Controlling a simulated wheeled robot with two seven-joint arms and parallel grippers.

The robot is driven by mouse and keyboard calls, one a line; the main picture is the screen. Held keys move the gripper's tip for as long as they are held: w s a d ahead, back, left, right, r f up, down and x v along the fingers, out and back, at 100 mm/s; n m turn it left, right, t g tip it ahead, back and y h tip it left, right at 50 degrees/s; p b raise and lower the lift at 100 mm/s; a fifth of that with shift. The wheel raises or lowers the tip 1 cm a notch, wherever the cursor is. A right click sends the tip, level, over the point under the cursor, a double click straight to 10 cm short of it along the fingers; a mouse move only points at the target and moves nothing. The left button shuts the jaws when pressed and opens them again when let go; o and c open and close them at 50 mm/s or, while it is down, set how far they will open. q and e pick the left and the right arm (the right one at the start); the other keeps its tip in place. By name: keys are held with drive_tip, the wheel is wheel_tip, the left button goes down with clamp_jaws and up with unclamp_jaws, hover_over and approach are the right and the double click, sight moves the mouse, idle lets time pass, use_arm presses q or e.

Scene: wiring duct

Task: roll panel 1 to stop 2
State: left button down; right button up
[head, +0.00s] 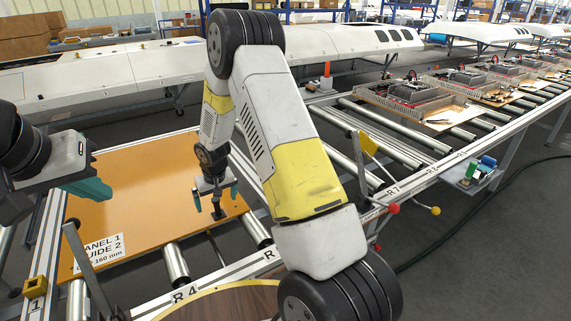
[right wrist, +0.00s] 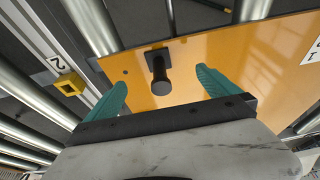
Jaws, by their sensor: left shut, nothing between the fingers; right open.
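Panel 1 (head: 150,165) is a flat orange board lying on the rollers at the left of the head view, with a white label at its near left corner. A black upright peg (right wrist: 160,78) on a square base stands on the panel near its edge. My right gripper (head: 214,195) is open above the panel; in the right wrist view (right wrist: 162,80) the peg shows between its teal fingers, apart from both. A yellow stop block beside a "2" mark (right wrist: 70,85) lies just past the panel's edge. My left gripper (head: 90,190) is shut and empty over the panel's left side.
Another yellow block (head: 35,287) sits on the near left rail by a "1" mark. A round brown wooden surface (head: 225,303) is at the near edge. A yellow flag (head: 368,142) and ball-ended levers stand at the right rail. Bare rollers (head: 390,125) extend right, toward several loaded trays.

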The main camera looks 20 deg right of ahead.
drive_tip(key=x, duration=0.3)
drive_tip(key=shift+w+d, duration=0.1)
drive_tip(key=shift+d, duration=0.3)
drive_tip(key=w+d, duration=0.2)
drive_tip(key=d, duration=0.9)
drive_tip(key=w+d, duration=0.2)
drive_tip(key=d, duration=1)
drive_tip(key=w+d, duration=0.2)
drive_tip(key=d, duration=1)
drive_tip(key=shift+w+d, duration=0.25)
drive_tip(key=shift+w, duration=0.15)
drive_tip(key=shift+a, duration=0.1)
drive_tip(key=shift+s+a, duration=0.1)
drive_tip(key=shift+a, duration=0.4)
wheel_tip(320, 180, up, 9)
